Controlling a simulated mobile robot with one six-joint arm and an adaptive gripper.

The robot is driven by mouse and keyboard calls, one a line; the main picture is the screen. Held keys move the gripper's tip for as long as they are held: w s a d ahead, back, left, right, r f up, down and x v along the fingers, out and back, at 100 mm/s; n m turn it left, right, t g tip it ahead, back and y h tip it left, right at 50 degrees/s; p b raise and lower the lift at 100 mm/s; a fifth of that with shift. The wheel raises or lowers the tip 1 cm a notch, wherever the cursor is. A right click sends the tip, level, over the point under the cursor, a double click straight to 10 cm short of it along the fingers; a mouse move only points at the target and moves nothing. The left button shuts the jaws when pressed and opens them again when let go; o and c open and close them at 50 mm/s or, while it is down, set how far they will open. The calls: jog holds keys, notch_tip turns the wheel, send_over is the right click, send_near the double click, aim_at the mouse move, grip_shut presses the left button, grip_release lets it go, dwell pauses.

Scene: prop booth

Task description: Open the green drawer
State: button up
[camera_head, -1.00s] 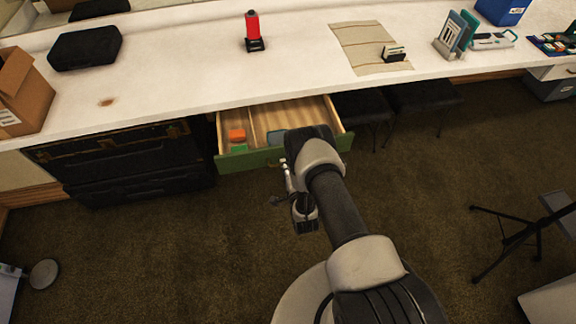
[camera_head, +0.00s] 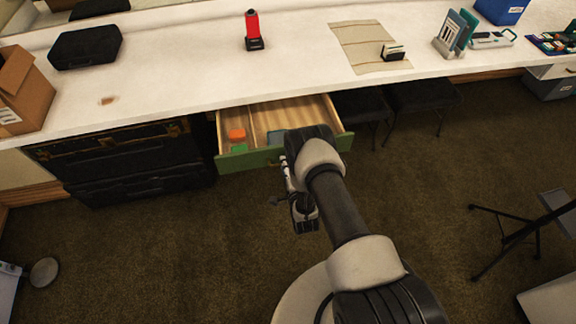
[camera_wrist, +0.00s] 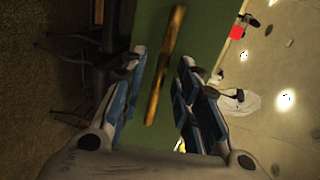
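The green drawer (camera_head: 232,161) is pulled out from under the white counter, its wooden inside showing. An orange item (camera_head: 237,135), a green item (camera_head: 239,148) and a partly hidden blue-grey item (camera_head: 276,136) lie in it. My gripper (camera_wrist: 162,62) is in front of the drawer, and my arm hides part of its front. In the wrist view, the green drawer front (camera_wrist: 207,30) fills the middle. Its brass handle (camera_wrist: 163,70) runs between the two spread fingers, with visible gaps on both sides. The gripper is open and holds nothing.
The white counter (camera_head: 190,75) runs above the drawer. A black chest (camera_head: 130,165) stands left of the drawer, and black stools (camera_head: 420,97) stand to its right. A thin-legged stand (camera_head: 520,232) is at the far right. The carpet (camera_head: 150,255) in front is largely clear.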

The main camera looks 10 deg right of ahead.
jog(key=v, duration=1.2)
dwell(0.3)
jog(key=w+r+n+g, duration=0.1)
jog(key=w+r+n, duration=0.1)
jog(key=w+r, duration=0.6)
notch_tip(320, 180, up, 21)
jog(key=w+n+g, duration=0.2)
jog(key=n+g, duration=0.2)
jog(key=n, duration=0.3)
jog(key=s+r+n+g, duration=0.3)
jog(key=s+r+n, duration=0.2)
jog(key=s+r, duration=0.8)
jog(key=s+r+n+g, duration=0.2)
jog(key=s+n+g, duration=0.1)
jog(key=s, duration=1.7)
jog(key=shift+d+r+n, duration=0.2)
jog(key=shift+r+n, duration=0.2)
jog(key=shift+n, duration=0.1)
